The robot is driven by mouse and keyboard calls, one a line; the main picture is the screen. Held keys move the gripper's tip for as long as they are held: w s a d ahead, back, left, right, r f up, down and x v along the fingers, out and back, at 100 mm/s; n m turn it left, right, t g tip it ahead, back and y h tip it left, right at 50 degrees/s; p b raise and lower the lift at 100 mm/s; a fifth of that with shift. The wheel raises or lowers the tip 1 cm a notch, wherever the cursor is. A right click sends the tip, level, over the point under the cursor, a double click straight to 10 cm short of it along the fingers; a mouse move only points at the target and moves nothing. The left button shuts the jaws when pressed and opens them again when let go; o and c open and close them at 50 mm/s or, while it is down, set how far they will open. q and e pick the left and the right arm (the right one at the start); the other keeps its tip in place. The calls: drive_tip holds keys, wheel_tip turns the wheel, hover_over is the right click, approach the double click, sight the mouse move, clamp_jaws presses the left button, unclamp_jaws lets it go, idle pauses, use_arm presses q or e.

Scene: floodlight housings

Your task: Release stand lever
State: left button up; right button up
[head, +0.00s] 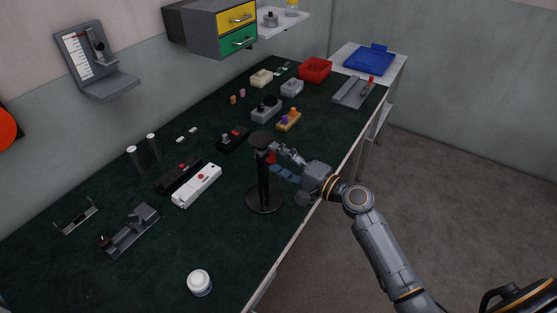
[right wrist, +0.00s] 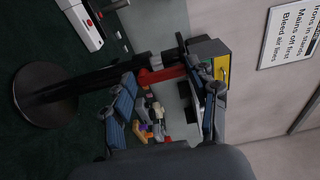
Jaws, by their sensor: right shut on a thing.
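A black stand (head: 263,182) stands upright near the front edge of the green bench, with a round base and a round top. A red lever (head: 271,157) sits on its post just below the top. In the right wrist view the stand (right wrist: 45,97) lies sideways, with the red lever (right wrist: 160,75) near the top end of the post. My right gripper (head: 280,162) reaches in from the right and is shut on the red lever. Its fingers (right wrist: 158,82) stand on either side of the lever and partly hide it. My left gripper is not in view.
A white housing (head: 197,186) and a black one (head: 179,174) lie left of the stand. A white-lidded jar (head: 199,282) stands near the front edge. A red bin (head: 315,70) and a blue tray (head: 369,60) are at the far end. Bench around the stand's base is clear.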

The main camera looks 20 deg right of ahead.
idle(0.3)
drive_tip(key=o, duration=1.1)
drive_tip(key=shift+s+d, duration=0.1)
drive_tip(key=v, duration=1.1)
drive_tip(key=shift+s+d, duration=0.15)
drive_tip(key=shift+s, duration=0.25)
